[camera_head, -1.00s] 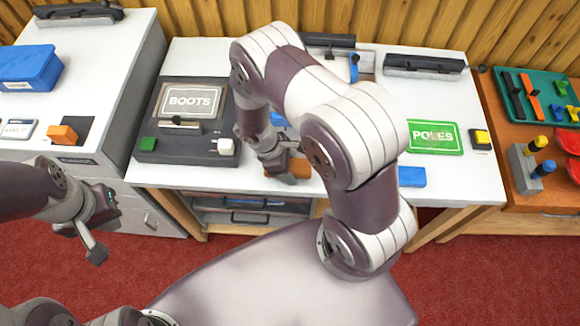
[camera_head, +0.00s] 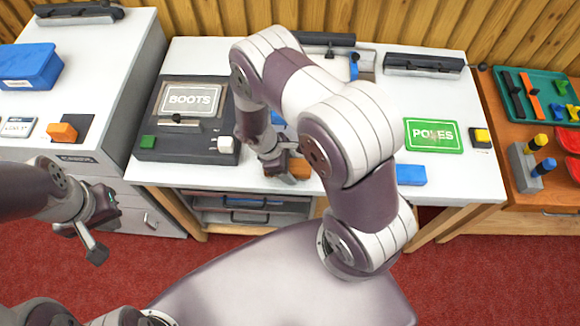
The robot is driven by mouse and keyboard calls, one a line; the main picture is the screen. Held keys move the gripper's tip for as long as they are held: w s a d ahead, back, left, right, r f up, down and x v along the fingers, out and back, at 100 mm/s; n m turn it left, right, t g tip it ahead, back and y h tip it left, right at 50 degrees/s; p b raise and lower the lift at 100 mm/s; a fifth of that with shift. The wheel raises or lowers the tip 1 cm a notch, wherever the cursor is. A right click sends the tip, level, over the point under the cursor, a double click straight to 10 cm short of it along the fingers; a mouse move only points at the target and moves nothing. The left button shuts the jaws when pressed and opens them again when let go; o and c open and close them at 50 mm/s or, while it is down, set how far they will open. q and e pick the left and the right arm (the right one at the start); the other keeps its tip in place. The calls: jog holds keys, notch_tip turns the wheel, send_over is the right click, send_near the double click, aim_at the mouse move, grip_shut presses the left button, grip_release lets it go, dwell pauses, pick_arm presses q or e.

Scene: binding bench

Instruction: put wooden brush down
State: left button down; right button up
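The wooden brush shows as an orange-brown block (camera_head: 300,168) at the front edge of the white bench, partly hidden by my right gripper and arm. My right gripper (camera_head: 283,172) points down at the brush, its fingers overlapping the brush's left part in the picture. I cannot tell whether the fingers grip it or stand apart, or whether the brush rests on the bench. My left gripper (camera_head: 84,240) is at the left, over the floor in front of the grey cabinet, with its fingers apart and nothing between them.
A dark machine with a BOOTS plate (camera_head: 190,101) stands left of the brush. A green POLES card (camera_head: 433,135) and a blue block (camera_head: 411,175) lie to the right. My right arm hides the bench's middle. The bench (camera_head: 470,185) has bare room at its right front.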

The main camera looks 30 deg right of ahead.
pick_arm(q)
jog(key=shift+f, duration=0.3)
pick_arm(e)
jog(key=shift+s+a+f, duration=0.1)
jog(key=shift+s+f, duration=0.4)
jog(key=shift+f, duration=0.15)
jog(key=shift+r+p, duration=0.3)
jog(key=v, duration=0.3)
jog(key=w+v, duration=0.1)
jog(key=v, duration=0.1)
jog(key=shift+w+r, duration=0.15)
jog(key=shift+r, duration=0.05)
jog(key=v, duration=0.6)
jog(key=shift+s+r, duration=0.15)
jog(key=shift+s, duration=0.1)
pick_arm(q)
jog(key=shift+w+d+r, duration=0.15)
jog(key=shift+w+r, duration=0.2)
jog(key=shift+r, duration=0.05)
pick_arm(e)
jog(key=s+d+r+m+t+y, duration=0.1)
jog(key=s+r+m+t+y, duration=0.2)
jog(key=s+r+m, duration=0.3)
notch_tip(320, 180, up, 7)
jog(key=m+y, duration=0.1)
jog(key=m, duration=0.4)
jog(key=shift+d+t, duration=0.15)
jog(key=shift+t, duration=0.25)
